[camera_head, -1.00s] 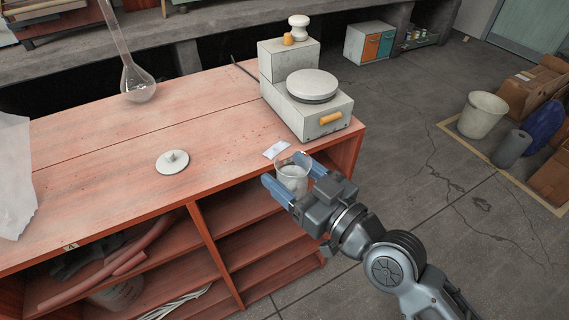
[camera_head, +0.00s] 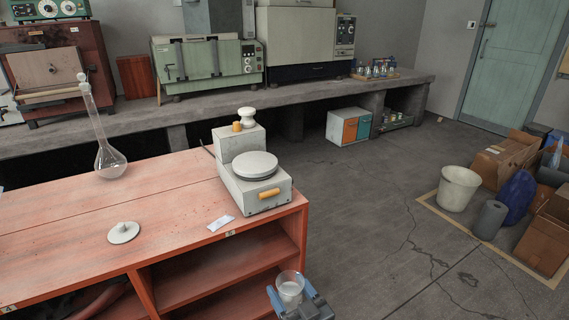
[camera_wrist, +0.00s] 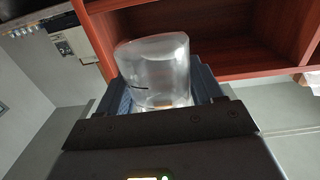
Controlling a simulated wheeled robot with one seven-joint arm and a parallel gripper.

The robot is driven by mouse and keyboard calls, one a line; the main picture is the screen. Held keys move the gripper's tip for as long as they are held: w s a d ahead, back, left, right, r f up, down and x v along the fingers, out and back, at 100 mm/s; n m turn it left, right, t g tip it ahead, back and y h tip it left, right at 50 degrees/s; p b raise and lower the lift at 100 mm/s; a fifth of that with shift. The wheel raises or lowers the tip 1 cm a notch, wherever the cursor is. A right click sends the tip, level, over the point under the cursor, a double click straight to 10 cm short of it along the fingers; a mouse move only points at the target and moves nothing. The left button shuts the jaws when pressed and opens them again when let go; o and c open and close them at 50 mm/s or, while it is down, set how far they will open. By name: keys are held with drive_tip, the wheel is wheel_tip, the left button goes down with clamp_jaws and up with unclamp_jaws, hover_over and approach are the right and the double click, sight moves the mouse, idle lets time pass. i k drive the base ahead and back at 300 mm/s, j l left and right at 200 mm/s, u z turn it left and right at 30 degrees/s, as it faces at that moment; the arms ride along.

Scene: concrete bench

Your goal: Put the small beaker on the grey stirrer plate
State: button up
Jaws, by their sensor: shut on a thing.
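The small clear beaker (camera_head: 290,289) is between the blue fingers of my gripper (camera_head: 291,297), in front of the red bench and below its top at the lower middle of the head view. In the wrist view the beaker (camera_wrist: 156,72) shows held by my gripper (camera_wrist: 165,100), with some pale content near its base. The grey stirrer plate is the round top (camera_head: 255,165) of a boxy off-white unit with a yellow handle, on the bench's right end. Nothing stands on the plate. The beaker is apart from it.
The red bench (camera_head: 60,240) has open shelves below. On it are a tall flask (camera_head: 110,160), a white disc with a knob (camera_head: 123,232) and a paper packet (camera_head: 220,223). A white bucket (camera_head: 458,188) and boxes stand on the floor at right. The floor between is clear.

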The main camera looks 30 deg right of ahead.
sight(254, 161)
drive_tip(key=z, duration=1.3)
drive_tip(key=j+z, duration=0.3)
drive_tip(key=j, duration=1.25)
